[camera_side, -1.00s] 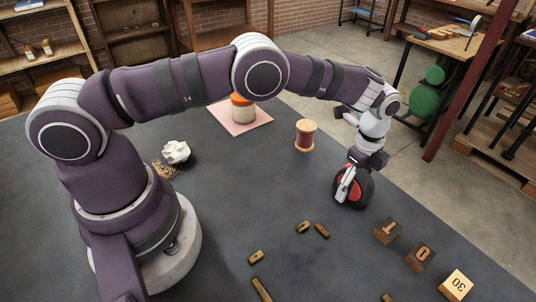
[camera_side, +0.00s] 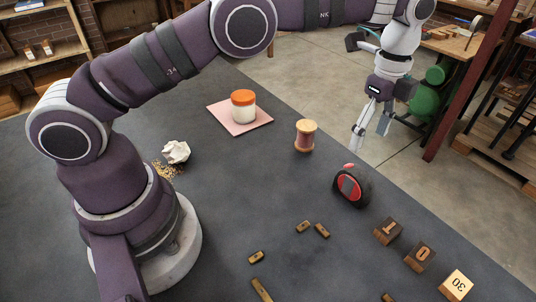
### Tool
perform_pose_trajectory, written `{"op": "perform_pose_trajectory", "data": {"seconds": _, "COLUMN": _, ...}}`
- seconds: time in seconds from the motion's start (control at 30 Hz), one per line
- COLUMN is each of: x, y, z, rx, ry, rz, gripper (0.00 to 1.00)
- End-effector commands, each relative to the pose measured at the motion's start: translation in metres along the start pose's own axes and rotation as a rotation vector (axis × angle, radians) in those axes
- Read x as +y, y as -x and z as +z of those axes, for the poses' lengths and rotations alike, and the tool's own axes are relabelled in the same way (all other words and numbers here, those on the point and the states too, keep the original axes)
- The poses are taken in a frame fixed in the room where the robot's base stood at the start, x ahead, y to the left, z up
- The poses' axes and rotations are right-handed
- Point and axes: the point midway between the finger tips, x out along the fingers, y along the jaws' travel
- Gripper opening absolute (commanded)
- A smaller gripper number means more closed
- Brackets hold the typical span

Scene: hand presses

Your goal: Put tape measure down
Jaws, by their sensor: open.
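The tape measure (camera_side: 353,187), black with a red and grey face, stands on the dark table near its right edge. My gripper (camera_side: 371,138) is open and empty, above and slightly right of the tape measure, clear of it. Its two fingers point down and are spread apart.
A thread spool (camera_side: 305,135) stands left of the gripper. A jar with an orange lid (camera_side: 243,105) sits on a pink sheet (camera_side: 218,114). Number blocks (camera_side: 388,231) line the right edge. Several small brass-coloured pieces (camera_side: 303,226) lie in front. Crumpled paper (camera_side: 176,152) lies near my base. The dark table (camera_side: 240,200) has bare areas between.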

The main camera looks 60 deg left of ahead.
Motion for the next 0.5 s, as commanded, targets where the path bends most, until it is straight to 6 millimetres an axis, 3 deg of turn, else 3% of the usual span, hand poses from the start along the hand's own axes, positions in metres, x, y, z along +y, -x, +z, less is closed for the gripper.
{"op": "perform_pose_trajectory", "data": {"seconds": 0.13, "x": 0.005, "y": 0.038, "z": 0.016, "rx": 0.027, "ry": 0.181, "rz": -0.057, "gripper": 0.60}}
{"op": "perform_pose_trajectory", "data": {"seconds": 0.27, "x": 0.029, "y": 0.082, "z": 0.043, "rx": 0.078, "ry": 0.476, "rz": -0.137, "gripper": 0.60}}
{"op": "perform_pose_trajectory", "data": {"seconds": 0.4, "x": 0.074, "y": 0.112, "z": 0.073, "rx": 0.157, "ry": 0.824, "rz": -0.228, "gripper": 0.60}}
{"op": "perform_pose_trajectory", "data": {"seconds": 0.5, "x": 0.114, "y": 0.116, "z": 0.092, "rx": 0.227, "ry": 1.071, "rz": -0.288, "gripper": 0.60}}
